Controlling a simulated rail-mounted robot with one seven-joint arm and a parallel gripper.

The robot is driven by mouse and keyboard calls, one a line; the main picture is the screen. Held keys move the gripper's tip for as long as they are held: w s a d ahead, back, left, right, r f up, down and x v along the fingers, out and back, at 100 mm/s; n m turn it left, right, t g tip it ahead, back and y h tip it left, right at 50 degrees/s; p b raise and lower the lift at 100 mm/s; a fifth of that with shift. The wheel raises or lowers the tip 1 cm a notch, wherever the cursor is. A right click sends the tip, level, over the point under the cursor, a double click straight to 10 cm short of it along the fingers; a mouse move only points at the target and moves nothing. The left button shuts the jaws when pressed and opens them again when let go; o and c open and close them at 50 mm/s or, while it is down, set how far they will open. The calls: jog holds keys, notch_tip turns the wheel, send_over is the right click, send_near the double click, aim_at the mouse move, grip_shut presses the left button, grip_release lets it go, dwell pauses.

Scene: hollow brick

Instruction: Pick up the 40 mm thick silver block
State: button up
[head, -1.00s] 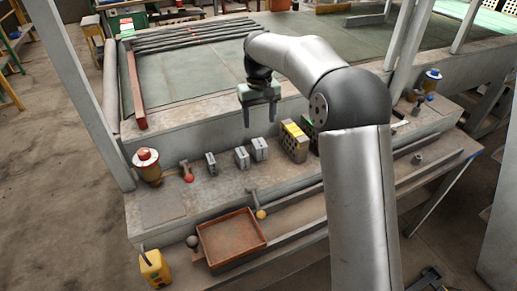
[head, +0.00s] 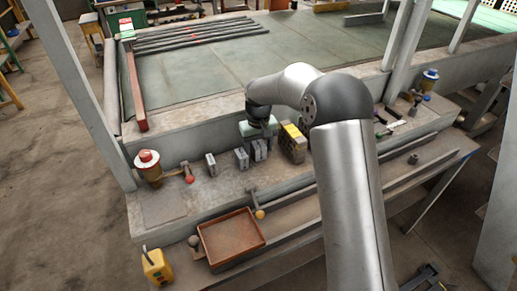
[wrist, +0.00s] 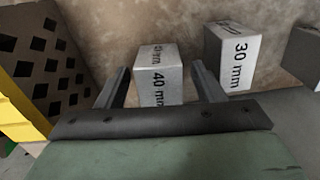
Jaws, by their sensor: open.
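The silver block marked 40 mm (wrist: 160,76) stands upright between the two fingers of my gripper (wrist: 160,66) in the wrist view. The gripper is open, with a gap between each finger and the block's sides. In the head view my gripper (head: 260,137) is low over the same block (head: 259,151), the rightmost of the silver blocks, and partly hides it. The block rests on the bench ledge.
The 30 mm block (wrist: 232,54) stands close beside the right finger. Another grey block (head: 211,165) is farther left. A brick with diamond-shaped holes and a yellow face (wrist: 45,65) stands near the left finger. A rusty tray (head: 231,237) lies in front.

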jog(key=c, duration=1.3)
